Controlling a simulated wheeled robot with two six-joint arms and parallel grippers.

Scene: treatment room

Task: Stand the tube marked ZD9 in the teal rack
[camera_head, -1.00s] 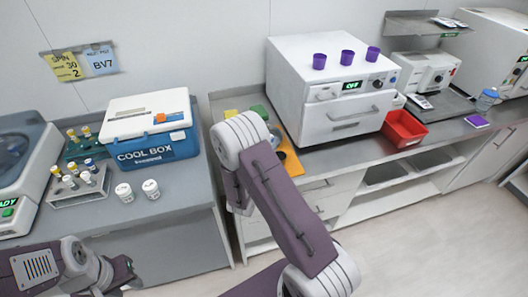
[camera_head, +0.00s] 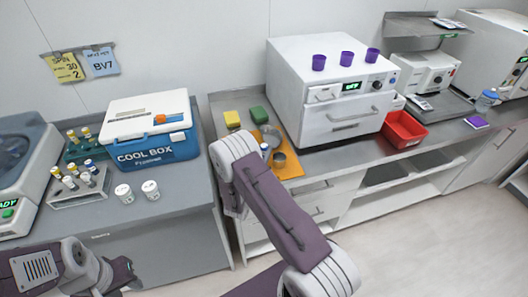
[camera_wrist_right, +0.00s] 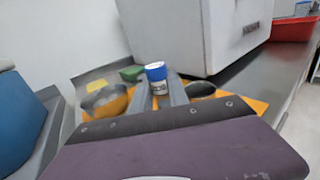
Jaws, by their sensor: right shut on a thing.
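In the right wrist view, my right gripper (camera_wrist_right: 159,92) is shut on a small white tube with a blue cap (camera_wrist_right: 156,73). Its marking is too small to read. In the head view, the tube (camera_head: 265,147) shows just right of my wrist, over the orange tray; the right fingers are hidden there. No ZD9 label is legible. My left gripper (camera_head: 122,273) is at the lower left, its fingers unclear.
A pale rack (camera_head: 82,197) with several tubes stands before the teal rack. The cool box (camera_head: 150,148) and two white jars (camera_head: 124,193) are beside it. The orange tray (camera_head: 292,168) carries metal bowls (camera_head: 279,159). A white oven (camera_head: 325,95) stands to its right.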

